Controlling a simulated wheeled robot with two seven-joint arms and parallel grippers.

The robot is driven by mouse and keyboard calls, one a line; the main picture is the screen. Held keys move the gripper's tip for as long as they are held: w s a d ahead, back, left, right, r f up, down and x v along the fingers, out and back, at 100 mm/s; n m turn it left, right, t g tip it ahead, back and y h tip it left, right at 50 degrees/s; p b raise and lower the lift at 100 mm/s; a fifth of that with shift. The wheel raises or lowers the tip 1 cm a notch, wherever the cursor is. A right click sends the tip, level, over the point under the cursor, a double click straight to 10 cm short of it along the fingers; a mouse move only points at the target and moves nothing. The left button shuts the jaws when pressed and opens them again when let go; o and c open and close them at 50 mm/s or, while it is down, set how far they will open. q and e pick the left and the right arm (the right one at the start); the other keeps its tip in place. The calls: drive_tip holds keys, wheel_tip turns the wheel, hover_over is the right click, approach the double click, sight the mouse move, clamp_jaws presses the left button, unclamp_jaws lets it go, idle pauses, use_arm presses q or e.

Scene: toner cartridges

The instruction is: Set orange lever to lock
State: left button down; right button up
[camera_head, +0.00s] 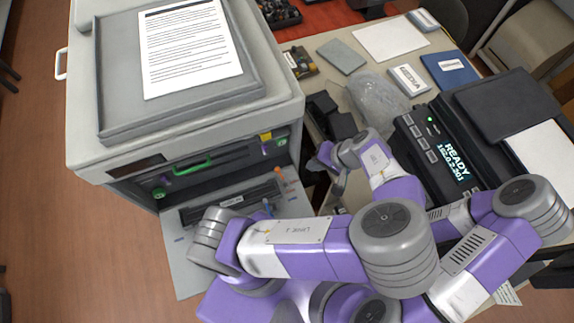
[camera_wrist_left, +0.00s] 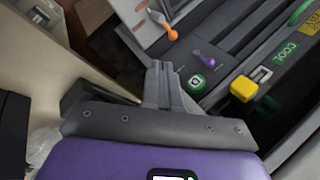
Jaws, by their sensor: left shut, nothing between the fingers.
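The orange lever (camera_wrist_left: 165,27) sits on the grey panel in the opened front of the printer. It also shows small in the head view (camera_head: 279,171). My left gripper (camera_head: 337,184) is to the right of the printer front, close to the table edge. In the wrist view its fingers (camera_wrist_left: 160,70) are together and empty, pointing toward the levers and apart from the orange one. I cannot read the lever's marks. My right gripper is not in view.
The printer (camera_head: 185,130) has a green handle and a yellow part (camera_wrist_left: 243,88) right of the fingers. An open flap (camera_head: 185,250) lies below. The table at right holds a plastic bag (camera_head: 378,100), boxes and a black device reading READY (camera_head: 440,150). Floor is clear at left.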

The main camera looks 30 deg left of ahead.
use_arm(q)
approach(281, 176)
drive_tip(key=f, duration=0.1)
drive_tip(key=w+f, duration=0.1)
drive_tip(key=f+b, duration=0.1)
drive_tip(key=shift+w+a+f, duration=0.1)
drive_tip(key=shift+w+a, duration=0.2)
drive_tip(key=shift+a, duration=0.1)
drive_tip(key=a+f, duration=0.1)
drive_tip(key=a, duration=0.2)
drive_tip(key=shift+s+f, duration=0.2)
drive_tip(key=shift+f, duration=0.2)
drive_tip(key=shift+a+f, duration=0.2)
drive_tip(key=shift+a, duration=0.15)
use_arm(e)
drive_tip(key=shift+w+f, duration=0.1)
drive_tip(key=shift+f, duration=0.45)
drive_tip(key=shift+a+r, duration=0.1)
